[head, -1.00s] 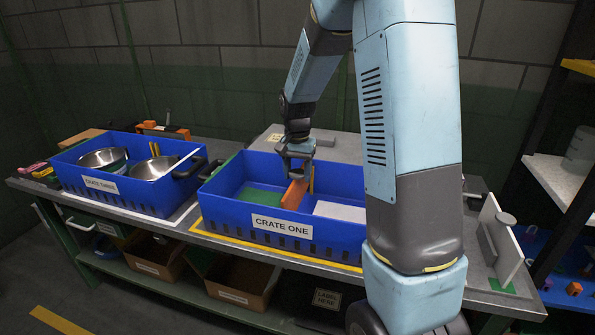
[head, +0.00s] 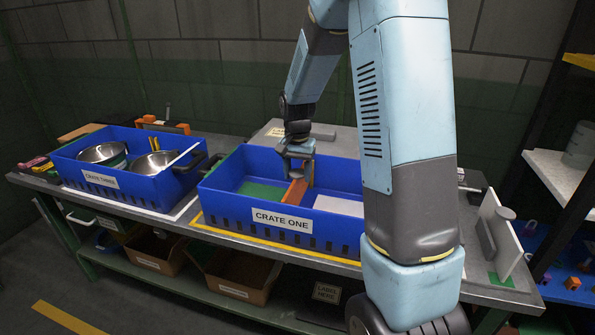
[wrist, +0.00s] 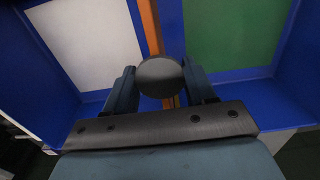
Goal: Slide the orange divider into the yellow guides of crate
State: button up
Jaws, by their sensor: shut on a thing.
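The orange divider (head: 296,190) stands upright inside the blue crate labelled CRATE ONE (head: 232,209), between a green floor panel (head: 262,192) and a white floor panel (head: 338,205). My gripper (head: 297,153) is shut on the divider's upper part, at about the height of the crate's rim. In the wrist view the divider (wrist: 149,28) shows as a thin orange strip between the white and green panels, running under a round grey disc (wrist: 160,77). A small yellow piece (head: 310,170) shows beside the divider at the far wall. The near guide is hidden.
CRATE THREE (head: 130,186), with metal bowls (head: 155,164), stands to the left on the same bench. A grey board (head: 335,139) lies behind CRATE ONE. A white upright panel with a knob (head: 497,237) stands at the right end.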

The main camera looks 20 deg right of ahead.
jog(key=shift+f, duration=0.95)
jog(key=o, duration=1.4)
jog(key=shift+o, duration=0.2)
notch_tip(320, 180, up, 14)
jog(key=shift+f, duration=0.15)
